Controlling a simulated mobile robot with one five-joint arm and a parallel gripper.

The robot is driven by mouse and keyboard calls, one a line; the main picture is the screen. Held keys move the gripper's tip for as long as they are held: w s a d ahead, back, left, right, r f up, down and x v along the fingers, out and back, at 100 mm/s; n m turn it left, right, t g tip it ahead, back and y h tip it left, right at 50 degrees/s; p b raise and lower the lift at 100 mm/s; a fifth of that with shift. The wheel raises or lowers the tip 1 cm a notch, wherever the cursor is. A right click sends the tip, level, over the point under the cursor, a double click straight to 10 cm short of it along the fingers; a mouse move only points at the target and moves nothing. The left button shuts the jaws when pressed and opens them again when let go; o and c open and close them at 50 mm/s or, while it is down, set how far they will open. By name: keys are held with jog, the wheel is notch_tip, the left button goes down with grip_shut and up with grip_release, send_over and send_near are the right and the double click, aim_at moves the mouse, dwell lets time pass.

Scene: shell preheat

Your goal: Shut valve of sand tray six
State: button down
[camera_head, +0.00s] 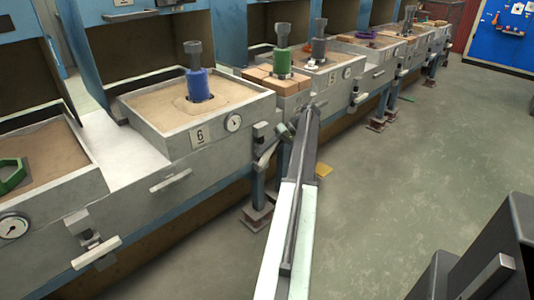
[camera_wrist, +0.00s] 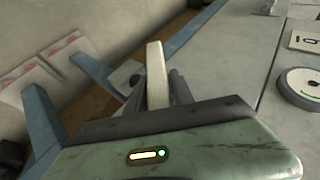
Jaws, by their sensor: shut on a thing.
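Sand tray six (camera_head: 146,134) stands left of centre in the head view, with a "6" plate (camera_head: 199,136) and a round gauge (camera_head: 233,122) on its front. Its valve lever (camera_head: 267,157) is a pale bar below and right of the gauge, slanted in the picture. My gripper (camera_head: 277,139) is at this lever, reached from the right. In the wrist view the pale lever (camera_wrist: 156,75) stands up between the dark fingers of my gripper (camera_wrist: 156,92), which is shut on it. The lower part of the lever is hidden behind the gripper body.
A blue cylinder (camera_head: 198,86) stands in tray six's sand. To the left, another tray has its own lever (camera_head: 97,253). Tray five (camera_head: 318,80) is to the right. Blue legs (camera_head: 257,190) stand below the bench. The floor (camera_head: 400,180) to the right is mostly clear.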

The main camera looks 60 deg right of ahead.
jog(key=shift+s+d, duration=0.15)
jog(key=shift+s, duration=0.05)
jog(key=c, duration=1.2)
grip_release()
jog(key=shift+r, duration=0.15)
jog(key=shift+c, duration=0.2)
jog(key=shift+w, duration=0.1)
jog(key=p+v, duration=0.5)
jog(key=v, duration=0.2)
jog(key=shift+s+r, duration=0.2)
jog(key=shift+s, duration=0.05)
jog(key=shift+d, duration=0.1)
